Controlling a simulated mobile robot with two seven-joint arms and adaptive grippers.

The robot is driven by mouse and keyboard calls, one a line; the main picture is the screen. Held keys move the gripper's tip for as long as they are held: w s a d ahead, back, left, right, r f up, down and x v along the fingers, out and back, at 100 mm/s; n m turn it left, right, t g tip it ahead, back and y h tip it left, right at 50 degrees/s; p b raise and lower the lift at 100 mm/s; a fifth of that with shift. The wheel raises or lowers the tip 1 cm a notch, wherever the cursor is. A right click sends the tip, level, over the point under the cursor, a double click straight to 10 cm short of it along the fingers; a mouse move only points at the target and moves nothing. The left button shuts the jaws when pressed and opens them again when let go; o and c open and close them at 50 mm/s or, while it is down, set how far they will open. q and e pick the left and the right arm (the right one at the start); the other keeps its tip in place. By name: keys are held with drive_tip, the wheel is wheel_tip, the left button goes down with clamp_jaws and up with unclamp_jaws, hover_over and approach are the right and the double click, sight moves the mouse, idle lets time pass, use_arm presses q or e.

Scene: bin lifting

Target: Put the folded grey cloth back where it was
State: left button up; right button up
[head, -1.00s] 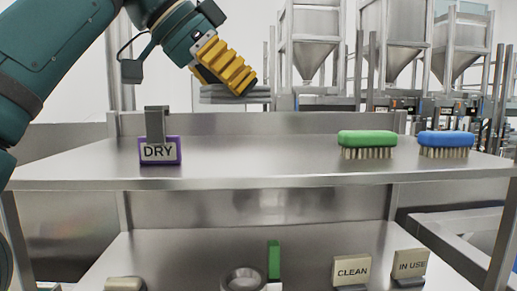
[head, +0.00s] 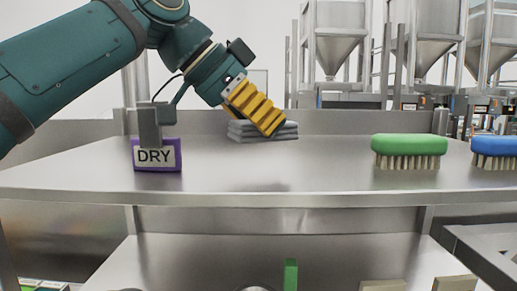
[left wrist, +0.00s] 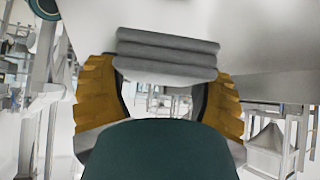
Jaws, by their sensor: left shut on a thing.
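The folded grey cloth (head: 247,132) is a flat stack of several layers, at the back of the upper steel shelf (head: 290,178), right of the DRY sign (head: 156,155). My left gripper (head: 266,122), with yellow ridged fingers, reaches down to it from the upper left and is shut on it. In the left wrist view the cloth (left wrist: 168,52) lies between and beyond the two fingers. Its underside looks level with the shelf top or just above; I cannot tell whether it touches. My right gripper is not in view.
A green brush (head: 408,146) and a blue brush (head: 496,147) stand on the right of the upper shelf. Bare shelf lies between the cloth and the green brush. A raised lip (head: 340,121) runs along the back. A lower shelf holds a green block (head: 291,274) and small signs.

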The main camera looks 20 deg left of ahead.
sight(258, 167)
use_arm(q)
drive_tip(key=shift+f, duration=2.15)
drive_tip(key=o, duration=1.1)
drive_tip(key=shift+s+a+r, duration=0.1)
drive_tip(key=shift+a+r, duration=0.1)
drive_tip(key=shift+r, duration=0.05)
drive_tip(key=v, duration=1.1)
drive_tip(key=shift+s+a+r, duration=0.1)
drive_tip(key=shift+s, duration=0.1)
